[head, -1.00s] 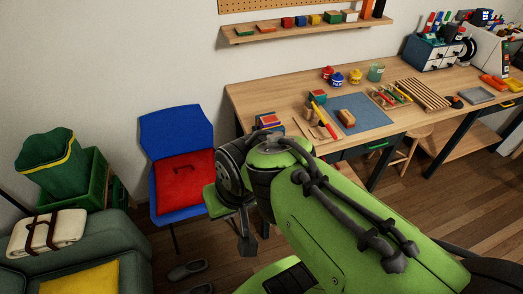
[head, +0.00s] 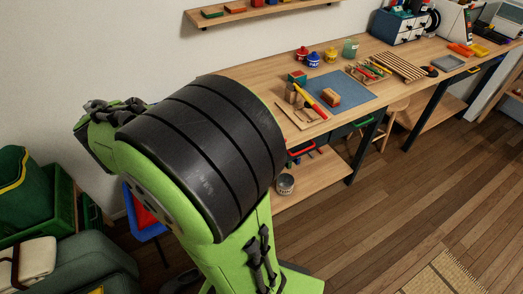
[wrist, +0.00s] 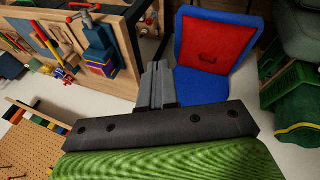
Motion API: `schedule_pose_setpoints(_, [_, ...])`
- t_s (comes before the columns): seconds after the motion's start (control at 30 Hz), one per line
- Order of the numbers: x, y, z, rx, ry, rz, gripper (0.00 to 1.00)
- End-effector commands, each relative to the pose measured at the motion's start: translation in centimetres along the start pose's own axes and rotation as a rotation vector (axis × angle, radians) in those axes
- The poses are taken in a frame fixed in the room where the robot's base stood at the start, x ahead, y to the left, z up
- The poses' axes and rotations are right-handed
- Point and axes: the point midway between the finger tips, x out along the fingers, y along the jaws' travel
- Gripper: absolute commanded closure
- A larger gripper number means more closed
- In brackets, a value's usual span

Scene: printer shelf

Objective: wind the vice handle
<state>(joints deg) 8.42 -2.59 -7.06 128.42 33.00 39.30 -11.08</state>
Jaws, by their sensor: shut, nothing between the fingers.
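The blue vice (wrist: 98,38) is at the bench end in the upper left of the wrist view. In the head view my arm hides the vice and the gripper.
The wooden bench (head: 262,76) carries a blue mat (head: 347,91), a yellow-handled tool (head: 313,99) and jars. A pegboard (wrist: 30,148) is at lower left. Floor at right is open.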

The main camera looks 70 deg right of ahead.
Motion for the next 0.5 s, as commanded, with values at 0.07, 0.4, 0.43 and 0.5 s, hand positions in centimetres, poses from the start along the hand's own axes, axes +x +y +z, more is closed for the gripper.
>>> schedule_pose_setpoints(0.07, [3.3, 1.1, -0.2, 0.023, -0.050, 0.086, 1.00])
schedule_pose_setpoints(0.4, [15.9, 9.7, 1.0, 0.042, -0.318, 0.638, 1.00])
schedule_pose_setpoints(0.43, [16.3, 10.2, 1.1, 0.036, -0.334, 0.674, 1.00])
schedule_pose_setpoints(0.5, [16.9, 11.1, 1.3, 0.028, -0.362, 0.732, 1.00])
